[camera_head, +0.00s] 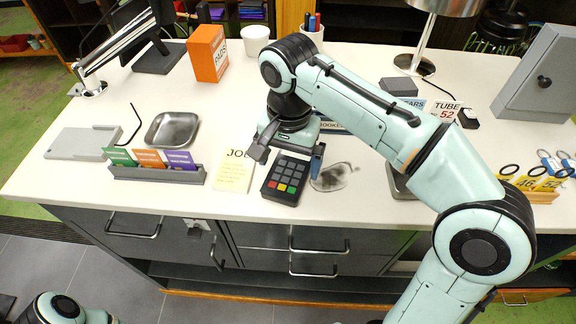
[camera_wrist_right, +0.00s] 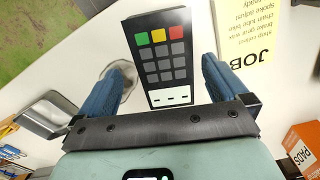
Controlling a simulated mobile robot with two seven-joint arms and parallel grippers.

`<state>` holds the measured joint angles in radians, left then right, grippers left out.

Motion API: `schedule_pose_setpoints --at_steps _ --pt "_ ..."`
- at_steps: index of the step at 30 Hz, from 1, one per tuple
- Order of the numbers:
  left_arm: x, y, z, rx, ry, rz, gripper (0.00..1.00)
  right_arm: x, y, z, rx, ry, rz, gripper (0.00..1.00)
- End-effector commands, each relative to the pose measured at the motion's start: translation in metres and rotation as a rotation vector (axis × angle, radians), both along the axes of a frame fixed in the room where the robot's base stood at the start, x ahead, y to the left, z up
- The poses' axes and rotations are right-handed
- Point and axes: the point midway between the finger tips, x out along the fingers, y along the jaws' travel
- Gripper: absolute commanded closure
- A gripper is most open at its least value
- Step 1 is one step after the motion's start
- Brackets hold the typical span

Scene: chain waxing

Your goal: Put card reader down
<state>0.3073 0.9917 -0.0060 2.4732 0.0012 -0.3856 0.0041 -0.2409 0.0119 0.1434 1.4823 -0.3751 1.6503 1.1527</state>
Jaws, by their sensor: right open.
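The card reader (camera_head: 285,178) is a black keypad device with red, yellow and green keys. It lies on the white counter (camera_head: 330,205) near its front edge, beside the yellow JOB note (camera_head: 233,175). My right gripper (camera_head: 290,158) is over the reader's far end with its fingers apart. In the right wrist view the card reader (camera_wrist_right: 162,60) lies between and beyond the blue-padded fingers of the open gripper (camera_wrist_right: 165,80), with gaps on both sides. Of my left arm only a link shows at the bottom left; its gripper is out of the picture.
A card holder (camera_head: 160,174) and a metal dish (camera_head: 172,130) stand to the left. A grey smudge (camera_head: 335,177) marks the counter just right of the reader. An orange PADS box (camera_head: 207,53) and a white cup (camera_head: 256,40) are at the back.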

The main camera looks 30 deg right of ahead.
Motion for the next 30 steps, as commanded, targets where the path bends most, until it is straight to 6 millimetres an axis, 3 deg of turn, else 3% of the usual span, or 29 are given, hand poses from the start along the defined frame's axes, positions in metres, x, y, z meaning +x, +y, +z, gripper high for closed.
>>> schedule_pose_setpoints --at_steps 1,6,14,24,30 --pt "0.005 0.000 0.007 0.000 -0.007 0.000 0.57 0.000 -0.001 0.017 0.001 -0.007 0.000 0.00" --pt "0.020 0.000 0.024 0.000 -0.022 0.000 0.57 0.000 -0.001 0.058 0.002 -0.008 0.001 0.00" --pt "0.035 0.000 0.038 0.000 -0.040 0.000 0.57 -0.001 -0.001 0.092 0.000 -0.004 0.001 0.00" --pt "0.024 0.000 0.028 0.000 -0.027 0.000 0.57 -0.025 0.021 0.079 -0.245 -0.206 0.000 0.00" --pt "0.017 0.000 0.021 0.000 -0.019 0.000 0.57 -0.023 0.020 0.060 -0.292 -0.266 -0.004 0.00"
